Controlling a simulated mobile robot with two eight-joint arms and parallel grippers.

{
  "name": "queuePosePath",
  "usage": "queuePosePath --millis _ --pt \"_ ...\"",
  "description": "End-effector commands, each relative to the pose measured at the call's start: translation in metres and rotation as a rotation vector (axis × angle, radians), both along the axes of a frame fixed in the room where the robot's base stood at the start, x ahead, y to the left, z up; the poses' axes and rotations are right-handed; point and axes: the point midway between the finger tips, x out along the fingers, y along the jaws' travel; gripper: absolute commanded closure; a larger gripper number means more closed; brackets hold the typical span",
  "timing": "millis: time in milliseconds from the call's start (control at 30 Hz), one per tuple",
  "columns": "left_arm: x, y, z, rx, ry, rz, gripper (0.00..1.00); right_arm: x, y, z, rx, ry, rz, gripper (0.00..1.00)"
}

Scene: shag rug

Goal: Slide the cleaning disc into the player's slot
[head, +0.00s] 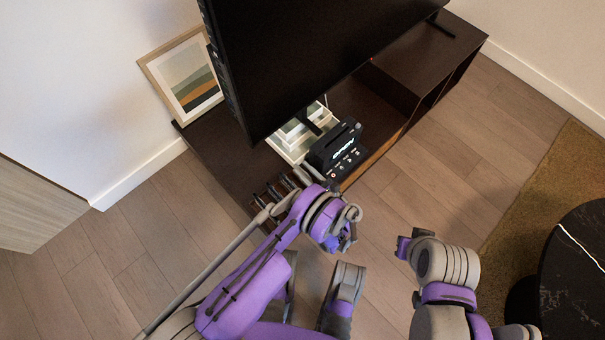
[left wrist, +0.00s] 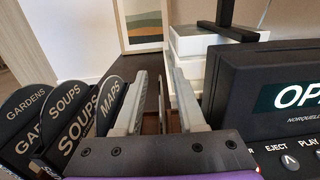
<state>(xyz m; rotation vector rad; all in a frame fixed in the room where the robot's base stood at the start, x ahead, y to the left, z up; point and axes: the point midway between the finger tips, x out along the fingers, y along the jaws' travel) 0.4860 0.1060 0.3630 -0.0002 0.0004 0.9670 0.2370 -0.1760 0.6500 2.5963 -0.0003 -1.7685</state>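The black player (head: 330,158) stands on the low cabinet, its lit display reading "OPEN" in the head view. In the left wrist view the player (left wrist: 240,75) is at the right, with "EJECT" and "PLAY" buttons in front. Black cases (head: 272,192) stand to its left; the left wrist view shows cases (left wrist: 75,125) labelled GARDENS, SOUPS and MAPS. My left gripper (head: 308,174) is just left of the player; in the left wrist view its fingers (left wrist: 162,100) are apart. A thin pale strip shows between them; I cannot tell whether it is a disc.
The large television (head: 310,50) overhangs the cabinet behind the player. White boxes (left wrist: 195,42) stand behind the fingers, and a framed picture (head: 190,78) leans on the wall. A round black table (head: 580,270) is at the lower right. Wood floor is open in front.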

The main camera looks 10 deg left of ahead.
Motion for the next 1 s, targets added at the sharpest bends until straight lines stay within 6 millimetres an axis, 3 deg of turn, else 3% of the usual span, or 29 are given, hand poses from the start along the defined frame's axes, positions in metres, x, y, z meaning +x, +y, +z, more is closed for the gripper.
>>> queuePosePath --millis 67,300,1000 --pt "0.0 -0.0001 -0.0001 0.0 0.0 0.0 0.61 -0.0001 0.0 -0.0002 0.0 0.0 0.0 1.0" --pt "0.0001 0.0 -0.0001 0.0 0.0 0.0 1.0 -0.0001 0.0 -0.0002 0.0 0.0 0.0 1.0" --pt "0.0002 0.0001 -0.0001 0.0 0.0 0.0 1.0 -0.0001 0.0 -0.0001 0.0 0.0 0.0 1.0"
